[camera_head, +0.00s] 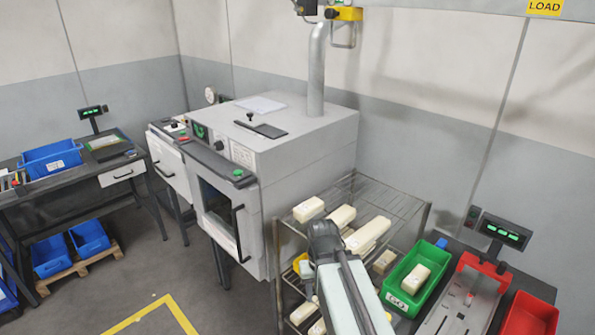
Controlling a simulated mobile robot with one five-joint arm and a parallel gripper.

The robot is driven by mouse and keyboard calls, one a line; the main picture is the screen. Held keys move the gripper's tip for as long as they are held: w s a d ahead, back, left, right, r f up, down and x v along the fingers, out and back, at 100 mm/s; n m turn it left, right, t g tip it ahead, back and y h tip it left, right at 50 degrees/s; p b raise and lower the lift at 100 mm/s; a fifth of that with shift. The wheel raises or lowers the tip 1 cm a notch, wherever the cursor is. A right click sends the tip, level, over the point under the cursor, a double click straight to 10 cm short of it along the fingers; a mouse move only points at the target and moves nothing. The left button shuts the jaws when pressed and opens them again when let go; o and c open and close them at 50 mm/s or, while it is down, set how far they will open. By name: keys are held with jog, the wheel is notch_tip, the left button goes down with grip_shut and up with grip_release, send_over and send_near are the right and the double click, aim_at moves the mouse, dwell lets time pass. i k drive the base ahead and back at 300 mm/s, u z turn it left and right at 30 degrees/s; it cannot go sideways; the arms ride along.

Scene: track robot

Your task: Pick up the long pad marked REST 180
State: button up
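Cream pads lie on the top shelf of a wire rack (385,190). A long pad (367,236) lies at an angle just right of my arm's end. A middle-length pad (341,217) is left of it, and a shorter pad (308,209) is at the far left. Markings on the pads are too small to read, so I cannot tell which says REST 180. My gripper (323,232) is at the dark end of my arm, over the rack's front. Its fingers are hidden or not distinguishable, and I see nothing clearly held.
More pads (303,311) lie on lower shelves, partly behind my arm. A green bin (397,298) holding a pad (415,278) stands right of the rack. A red bin (530,318) is farther right. A grey oven (270,140) stands close left of the rack. Open floor (130,250) lies left.

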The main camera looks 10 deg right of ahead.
aim_at(345, 214)
jog(key=u, duration=2.45)
jog(key=k, duration=0.35)
jog(key=z, duration=0.15)
